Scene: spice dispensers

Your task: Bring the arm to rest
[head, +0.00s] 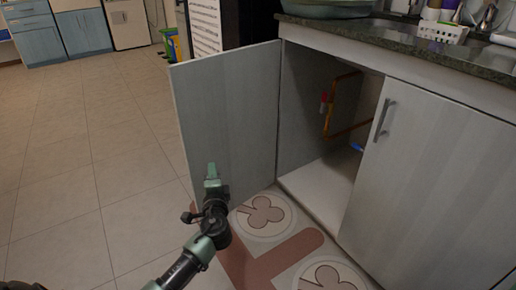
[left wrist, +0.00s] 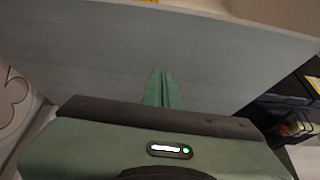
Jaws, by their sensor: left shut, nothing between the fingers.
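My left gripper (head: 212,172) is in front of the open cabinet door (head: 228,115) in the head view, near the door's lower part. Its arm comes in from the bottom left. In the left wrist view the gripper's green fingers (left wrist: 162,90) are together with nothing between them, and the grey door panel (left wrist: 90,50) fills the view beyond them. I cannot tell whether the fingertips touch the door. My right gripper is in neither view.
A dark countertop (head: 400,42) holds a white basket (head: 442,32). A patterned mat (head: 300,245) lies on the floor below. The tiled floor (head: 90,160) at left is clear.

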